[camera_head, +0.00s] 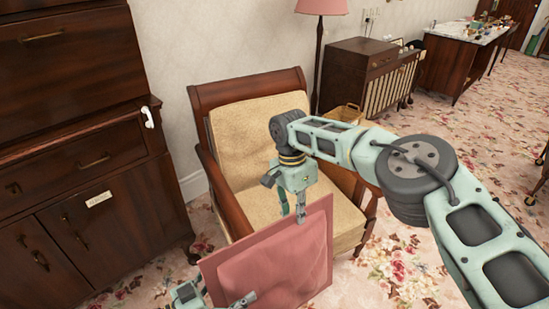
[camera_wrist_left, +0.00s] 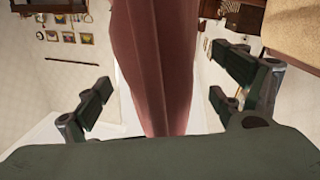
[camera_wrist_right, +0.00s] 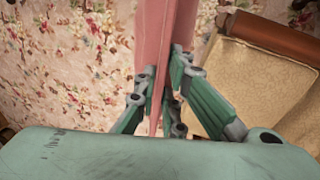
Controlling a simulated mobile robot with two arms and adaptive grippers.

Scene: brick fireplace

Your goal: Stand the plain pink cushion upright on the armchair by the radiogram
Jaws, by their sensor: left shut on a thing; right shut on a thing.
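The plain pink cushion (camera_head: 285,262) hangs on edge in front of the armchair, tilted, its broad face toward the head camera. My right gripper (camera_head: 292,212) is shut on its upper edge; the cushion (camera_wrist_right: 183,25) also shows between the fingers in the right wrist view. My left gripper (camera_head: 220,295) is at its lower left edge, partly cut off by the frame. In the left wrist view the cushion (camera_wrist_left: 155,60) stands between its fingers. The armchair (camera_head: 238,125) has a wooden frame, cream back and seat; the cushion and my right arm hide parts of it.
A tall dark wood cabinet (camera_head: 80,200) stands close on the left.

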